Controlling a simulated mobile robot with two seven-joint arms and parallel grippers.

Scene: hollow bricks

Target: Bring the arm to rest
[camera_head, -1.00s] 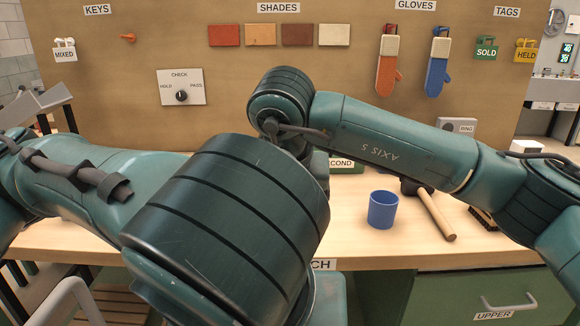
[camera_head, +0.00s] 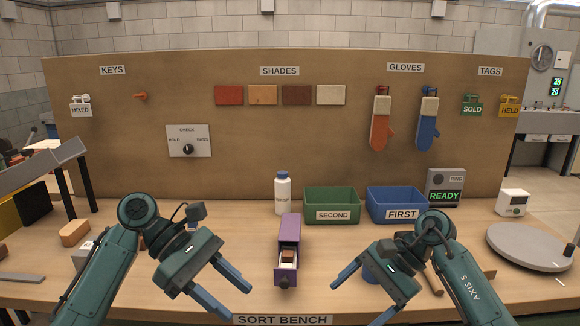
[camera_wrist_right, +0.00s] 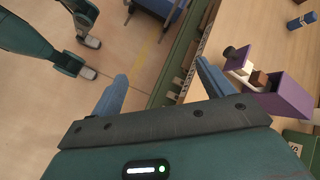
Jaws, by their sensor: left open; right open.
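My left gripper (camera_head: 240,302) is at the front of the bench, left of the purple box, its two blue fingers apart with nothing between them. My right gripper (camera_head: 355,305) is right of the box, also open and empty. Its spread fingers show in the right wrist view (camera_wrist_right: 162,75), over the bench's front edge and the floor. Both arms are low at the sides in the head view, apart from each other. Neither gripper touches the purple box (camera_head: 290,228), whose small drawer is pulled out toward me with a brown and a white piece inside.
A green bin (camera_head: 332,200) marked SECOND and a blue bin (camera_head: 397,200) marked FIRST stand behind. A white bottle (camera_head: 282,190) stands beside the green bin. A hammer handle (camera_head: 433,282) and a blue cup, mostly hidden, are near my right gripper. A grey turntable (camera_head: 530,247) is far right.

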